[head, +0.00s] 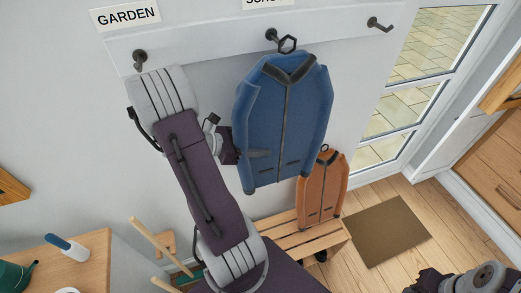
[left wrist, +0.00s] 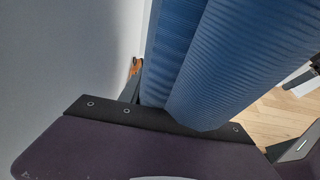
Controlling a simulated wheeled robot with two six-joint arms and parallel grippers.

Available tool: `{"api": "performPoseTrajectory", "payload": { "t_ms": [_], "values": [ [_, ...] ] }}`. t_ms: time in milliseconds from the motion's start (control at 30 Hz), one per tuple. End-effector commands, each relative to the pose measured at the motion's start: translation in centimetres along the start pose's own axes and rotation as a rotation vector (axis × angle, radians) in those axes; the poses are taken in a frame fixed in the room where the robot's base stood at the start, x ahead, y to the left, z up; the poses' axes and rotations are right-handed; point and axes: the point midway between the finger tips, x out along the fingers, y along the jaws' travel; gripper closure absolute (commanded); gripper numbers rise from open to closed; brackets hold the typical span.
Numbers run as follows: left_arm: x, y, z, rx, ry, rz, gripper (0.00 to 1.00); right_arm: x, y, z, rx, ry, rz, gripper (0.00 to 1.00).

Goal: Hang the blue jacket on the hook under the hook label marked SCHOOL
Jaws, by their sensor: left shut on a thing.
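The blue jacket (head: 287,115) hangs upright in front of the white rail, with a dark loop (head: 287,44) at its collar. The loop is right beside the middle hook (head: 271,35); I cannot tell whether it is around the hook or only in front of it. The label above this hook (head: 268,2) is cut off by the top edge, with only part of its lettering showing. My left gripper (head: 257,153) is shut on the jacket's left side, low down. The jacket (left wrist: 235,60) fills much of the left wrist view. My right gripper (head: 460,280) shows only partly at the bottom right.
The GARDEN label (head: 125,15) is above the left hook (head: 139,58); another hook (head: 379,25) is at the right. An orange jacket (head: 323,187) is below, by a slatted wooden bench (head: 290,240). A glazed door (head: 420,75) and a brown mat (head: 390,230) are at the right.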

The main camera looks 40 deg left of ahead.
Motion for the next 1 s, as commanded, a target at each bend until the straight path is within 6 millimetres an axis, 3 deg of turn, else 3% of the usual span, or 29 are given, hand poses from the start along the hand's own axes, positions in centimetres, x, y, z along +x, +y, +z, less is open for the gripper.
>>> {"api": "performPoseTrajectory", "payload": {
  "t_ms": [600,1000],
  "values": [
    [0.2,4.4,-0.5,-0.001,-0.002,-0.001,1.0,0.5,0.0,0.1,0.0,0.0,0.0,0.64],
    [0.8,5.4,-1.8,-0.001,-0.002,0.0,1.0,0.9,0.0,0.1,0.0,0.0,0.0,0.64]
  ]
}}
